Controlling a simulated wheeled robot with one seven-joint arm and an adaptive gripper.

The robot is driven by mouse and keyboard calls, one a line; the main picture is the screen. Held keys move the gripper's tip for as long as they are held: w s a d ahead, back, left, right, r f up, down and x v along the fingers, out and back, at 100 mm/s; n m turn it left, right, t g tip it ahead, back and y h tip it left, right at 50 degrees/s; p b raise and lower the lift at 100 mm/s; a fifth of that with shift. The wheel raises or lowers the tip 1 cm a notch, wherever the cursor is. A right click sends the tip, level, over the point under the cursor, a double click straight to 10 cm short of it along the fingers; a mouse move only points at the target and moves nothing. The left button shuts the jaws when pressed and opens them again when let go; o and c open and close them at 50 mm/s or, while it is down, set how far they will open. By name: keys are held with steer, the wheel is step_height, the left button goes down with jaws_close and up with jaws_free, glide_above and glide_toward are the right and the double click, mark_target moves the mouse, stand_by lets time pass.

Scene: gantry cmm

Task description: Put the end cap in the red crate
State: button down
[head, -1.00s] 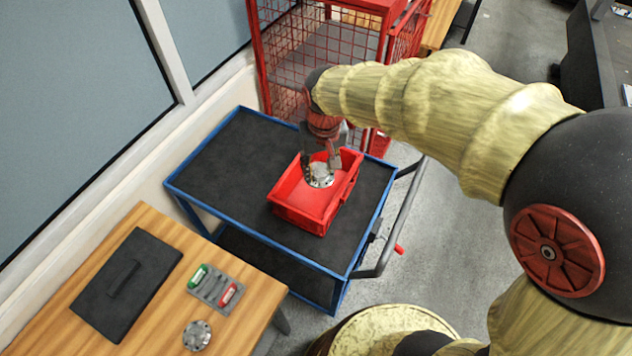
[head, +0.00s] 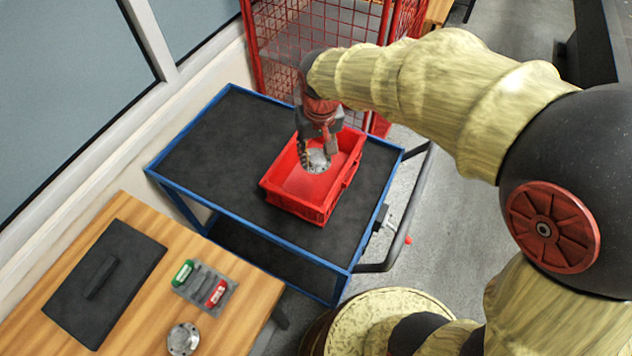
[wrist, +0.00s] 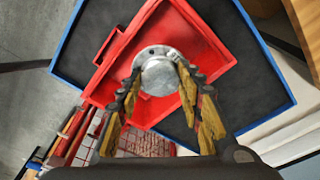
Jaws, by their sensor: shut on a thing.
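The end cap (head: 318,160) is a round silver metal flange with holes in its rim. In the wrist view the end cap (wrist: 160,75) sits between the fingertips of my gripper (wrist: 158,88), which is shut on it. My gripper (head: 318,155) points down into the red crate (head: 285,200) on the cart. The end cap is within the crate's outline in both views. I cannot tell whether it touches the crate floor. The red crate (wrist: 205,88) looks otherwise empty.
The crate stands on a blue-framed cart (head: 215,150) with a dark top. A red mesh cage (head: 330,50) stands close behind. A wooden table (head: 140,300) at front left holds a black case (head: 105,280), a grey tray (head: 205,288) and another metal disc (head: 183,339).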

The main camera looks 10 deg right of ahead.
mark_target(320, 167)
step_height(320, 167, down, 18)
steer(key=b, duration=0.5)
steer(key=shift+f+b, duration=0.1)
steer(key=shift+b, duration=0.2)
steer(key=c, duration=1.2)
jaws_free()
steer(key=shift+f, duration=0.1)
